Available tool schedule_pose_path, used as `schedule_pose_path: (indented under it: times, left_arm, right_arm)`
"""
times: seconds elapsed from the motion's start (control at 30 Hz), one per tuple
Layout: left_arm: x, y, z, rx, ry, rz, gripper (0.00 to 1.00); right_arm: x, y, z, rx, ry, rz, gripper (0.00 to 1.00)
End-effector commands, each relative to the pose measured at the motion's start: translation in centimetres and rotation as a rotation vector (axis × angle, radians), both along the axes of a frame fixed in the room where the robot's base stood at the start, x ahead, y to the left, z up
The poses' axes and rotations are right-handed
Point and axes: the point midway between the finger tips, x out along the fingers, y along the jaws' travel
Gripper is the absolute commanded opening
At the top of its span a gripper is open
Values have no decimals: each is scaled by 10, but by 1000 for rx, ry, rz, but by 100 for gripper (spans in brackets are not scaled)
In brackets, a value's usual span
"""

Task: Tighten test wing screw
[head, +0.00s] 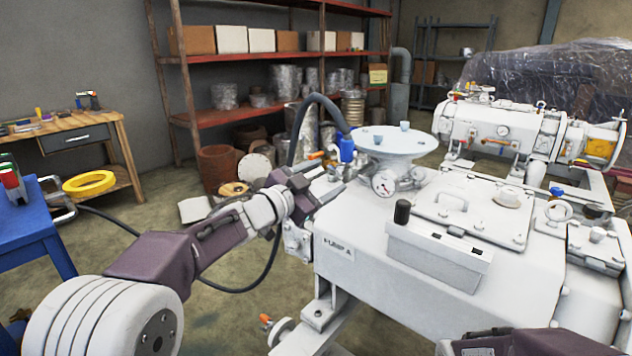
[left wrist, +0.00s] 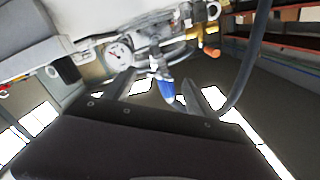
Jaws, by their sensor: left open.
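A blue part (head: 346,148) also stands behind the gripper in the head view, below a black hose. The gauge (left wrist: 118,54) shows left of the fingers. I cannot clearly make out a wing screw. My right gripper is out of view.
Brass fittings (left wrist: 209,30) lie close by. Open floor is to the left.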

Motion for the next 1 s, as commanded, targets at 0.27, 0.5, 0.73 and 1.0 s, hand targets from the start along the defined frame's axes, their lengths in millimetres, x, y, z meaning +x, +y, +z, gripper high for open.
schedule_pose_path:
  times: [0.27, 0.5, 0.73, 1.0]
  left_arm:
    - [-44, 33, 2, -1, 0, 3, 65]
    - [-54, 39, 0, 0, 0, 0, 65]
    - [-57, 30, 1, -1, -1, -20, 65]
    - [-82, 107, -176, -142, 578, 486, 65]
  right_arm:
    - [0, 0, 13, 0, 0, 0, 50]
    - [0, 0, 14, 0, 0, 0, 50]
    - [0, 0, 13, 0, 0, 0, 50]
    - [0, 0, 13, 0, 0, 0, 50]
